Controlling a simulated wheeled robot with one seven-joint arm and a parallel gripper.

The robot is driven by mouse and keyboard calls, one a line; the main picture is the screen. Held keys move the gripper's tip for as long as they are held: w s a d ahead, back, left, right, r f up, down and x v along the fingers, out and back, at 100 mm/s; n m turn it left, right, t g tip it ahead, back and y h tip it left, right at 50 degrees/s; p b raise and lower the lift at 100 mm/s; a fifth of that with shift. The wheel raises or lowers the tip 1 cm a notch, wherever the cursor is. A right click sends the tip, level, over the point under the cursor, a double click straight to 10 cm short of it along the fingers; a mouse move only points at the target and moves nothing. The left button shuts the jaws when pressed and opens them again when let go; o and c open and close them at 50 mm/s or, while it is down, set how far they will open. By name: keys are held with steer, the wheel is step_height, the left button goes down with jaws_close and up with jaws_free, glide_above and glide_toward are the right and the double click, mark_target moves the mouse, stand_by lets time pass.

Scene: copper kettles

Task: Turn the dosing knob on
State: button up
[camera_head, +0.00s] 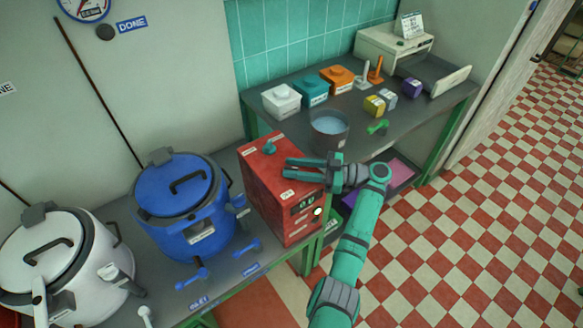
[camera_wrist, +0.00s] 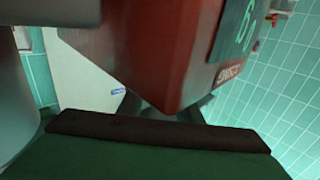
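The red dosing box (camera_head: 264,180) stands on the dark counter between the blue kettle and the back table. A small teal knob-like part (camera_head: 269,148) is on its top. A dark display (camera_head: 306,205) and a small round pale part (camera_head: 317,211) are on its front. I cannot tell for sure which part is the dosing knob. My gripper (camera_head: 287,168) is over the box's top right side, its two fingers apart and pointing left, with nothing between them. In the wrist view, the red box (camera_wrist: 165,50) fills the middle, and a green display (camera_wrist: 235,35) shows at its right.
The blue kettle (camera_head: 181,207) and white kettle (camera_head: 55,262) stand left of the box. A grey pot (camera_head: 329,140) of bluish liquid, a white canister (camera_head: 281,101), a teal canister (camera_head: 311,90) and an orange canister (camera_head: 337,79) stand on the back table. The checkered floor (camera_head: 480,220) at right is clear.

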steer(key=d, duration=0.3)
steer(key=s+d, duration=0.1)
steer(key=d, duration=0.5)
steer(key=shift+s+d, duration=0.25)
steer(key=shift+d, duration=0.05)
steer(key=shift+f, duration=0.1)
